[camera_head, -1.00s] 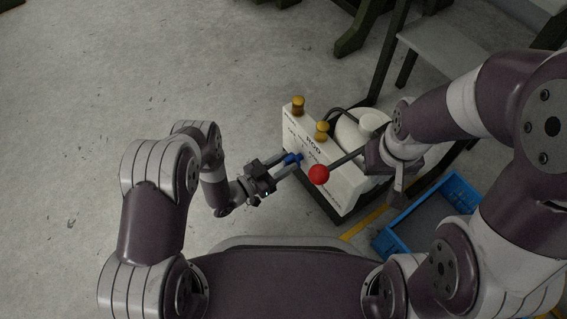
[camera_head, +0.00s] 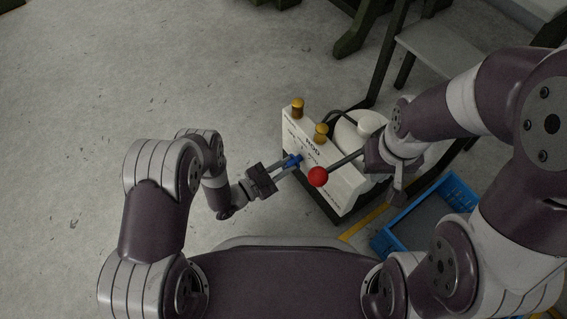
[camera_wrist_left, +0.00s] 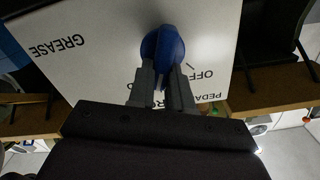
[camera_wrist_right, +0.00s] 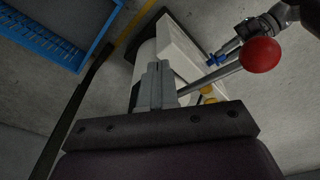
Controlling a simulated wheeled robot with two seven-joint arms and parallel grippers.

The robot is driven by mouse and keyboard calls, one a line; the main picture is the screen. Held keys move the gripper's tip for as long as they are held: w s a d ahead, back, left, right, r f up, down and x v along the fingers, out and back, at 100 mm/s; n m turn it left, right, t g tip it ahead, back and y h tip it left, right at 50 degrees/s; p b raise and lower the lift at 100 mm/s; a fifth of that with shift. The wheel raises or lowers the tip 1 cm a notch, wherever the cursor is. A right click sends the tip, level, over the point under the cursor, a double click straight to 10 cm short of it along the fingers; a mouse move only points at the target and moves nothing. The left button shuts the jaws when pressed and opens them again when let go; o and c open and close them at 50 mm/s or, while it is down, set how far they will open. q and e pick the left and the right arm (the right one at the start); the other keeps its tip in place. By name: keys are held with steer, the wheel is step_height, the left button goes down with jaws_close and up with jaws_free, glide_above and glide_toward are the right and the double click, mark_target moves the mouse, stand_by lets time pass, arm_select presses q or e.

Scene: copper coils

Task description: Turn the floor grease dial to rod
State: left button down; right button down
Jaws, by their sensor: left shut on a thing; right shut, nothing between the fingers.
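The grease dial is a blue knob (camera_wrist_left: 163,47) on the pale front panel (camera_wrist_left: 105,38) of the floor unit. The panel shows the words GREASE, OFF and part of PEDAL. My left gripper (camera_wrist_left: 165,78) is shut on the blue knob, which also shows in the head view (camera_head: 293,160). ROD is printed on the unit's panel (camera_head: 328,181) in the head view. My right gripper (camera_wrist_right: 157,68) is shut and empty beside the unit. The dial's pointer is partly hidden by my left fingers.
A lever with a red ball (camera_head: 318,176) sticks out in front of the panel, close to my left gripper. Two brass knobs (camera_head: 297,106) (camera_head: 321,131) stand on the unit's top. A blue crate (camera_head: 404,243) lies to the right. Open floor is on the left.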

arm_select(q)
steer(key=shift+s+d+m+p, duration=0.15)
steer(key=shift+m+p, duration=0.25)
steer(key=shift+m, duration=1.2)
steer(key=shift+d, duration=0.1)
steer(key=c, duration=1)
jaws_free()
steer(key=shift+f, duration=0.1)
steer(key=shift+c, duration=0.2)
